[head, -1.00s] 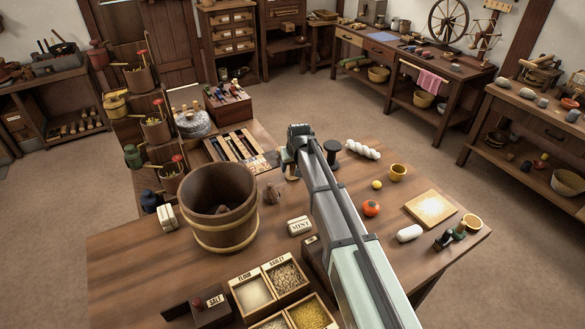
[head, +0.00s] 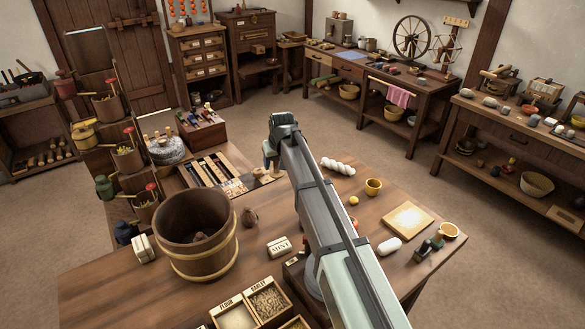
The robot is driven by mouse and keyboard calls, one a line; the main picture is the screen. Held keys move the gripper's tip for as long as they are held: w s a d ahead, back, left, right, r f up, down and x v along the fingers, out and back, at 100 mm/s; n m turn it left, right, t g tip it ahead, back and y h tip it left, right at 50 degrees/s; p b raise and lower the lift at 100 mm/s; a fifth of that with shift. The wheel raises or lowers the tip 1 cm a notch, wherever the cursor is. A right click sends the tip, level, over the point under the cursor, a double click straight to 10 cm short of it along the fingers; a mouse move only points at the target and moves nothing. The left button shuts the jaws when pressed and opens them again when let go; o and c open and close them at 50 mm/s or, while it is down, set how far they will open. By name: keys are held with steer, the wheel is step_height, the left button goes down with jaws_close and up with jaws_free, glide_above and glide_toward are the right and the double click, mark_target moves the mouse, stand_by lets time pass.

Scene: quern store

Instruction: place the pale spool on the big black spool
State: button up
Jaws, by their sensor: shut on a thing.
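My gripper (head: 270,159) is seen from behind at the far end of my arm, over the back edge of the table (head: 95,285). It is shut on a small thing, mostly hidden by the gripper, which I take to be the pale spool. The big black spool does not show now; my forearm covers the spot on the table where it stood a second ago, just right of the gripper.
A slatted tray (head: 209,170) lies left of the gripper.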

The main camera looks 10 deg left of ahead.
steer(key=w+d+r, duration=1)
steer(key=r, duration=0.1)
steer(key=shift+n+y, duration=0.3)
steer(key=shift+n, duration=0.3)
steer(key=shift+s+f, duration=0.25)
steer(key=shift+f, duration=1.55)
steer(key=shift+s+f, duration=0.3)
steer(key=shift+f, duration=1.55)
steer(key=shift+s+f, duration=0.25)
steer(key=shift+f, duration=1.55)
steer(key=o, duration=1.1)
steer(key=shift+f, duration=0.1)
steer(key=shift+c, duration=0.2)
